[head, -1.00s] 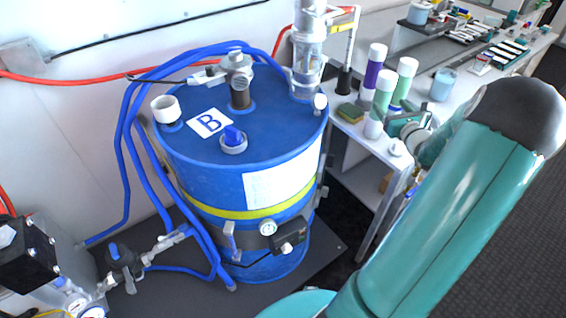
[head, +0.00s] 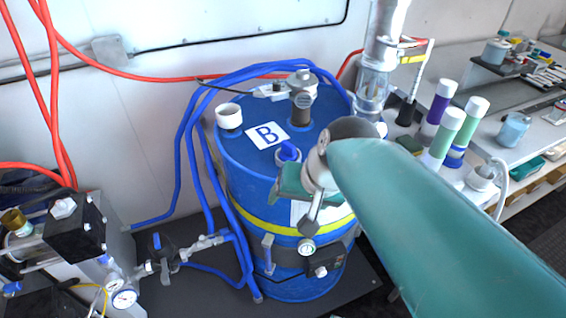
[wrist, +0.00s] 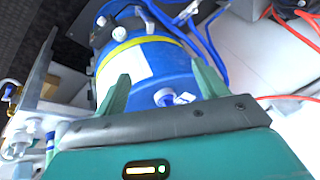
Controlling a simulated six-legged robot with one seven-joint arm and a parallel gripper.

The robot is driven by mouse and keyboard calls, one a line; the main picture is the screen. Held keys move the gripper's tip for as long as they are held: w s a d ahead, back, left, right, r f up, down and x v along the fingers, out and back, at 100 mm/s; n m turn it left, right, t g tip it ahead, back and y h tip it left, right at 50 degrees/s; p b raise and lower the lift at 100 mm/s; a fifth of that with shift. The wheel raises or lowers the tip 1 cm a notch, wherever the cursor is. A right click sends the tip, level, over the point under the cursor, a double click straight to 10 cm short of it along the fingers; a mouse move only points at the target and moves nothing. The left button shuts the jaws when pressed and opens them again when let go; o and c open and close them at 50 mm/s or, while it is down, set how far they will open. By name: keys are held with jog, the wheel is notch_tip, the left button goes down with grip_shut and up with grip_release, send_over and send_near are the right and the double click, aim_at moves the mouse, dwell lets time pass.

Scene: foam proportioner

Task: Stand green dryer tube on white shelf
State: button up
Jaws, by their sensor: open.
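Two green tubes with white caps, (head: 446,136) and (head: 470,120), stand upright side by side in the head view, right of the blue drum. I cannot tell which is the dryer tube. A purple tube (head: 436,108) stands just behind them. My gripper (head: 285,188) is in front of the drum's upper side, well left of the tubes. In the wrist view its two fingers (wrist: 162,88) are spread with nothing between them, and the drum lies beyond.
A pump with gauges (head: 95,240) is at lower left. A bench (head: 500,90) with small items runs along the right.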

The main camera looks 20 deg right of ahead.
jog(key=s+n+h, duration=0.1)
jog(key=n, duration=0.1)
jog(key=s+r+n+t+h, duration=0.1)
jog(key=s+n, duration=0.1)
jog(key=shift+s+d+r, duration=0.15)
jog(key=shift+s, duration=0.1)
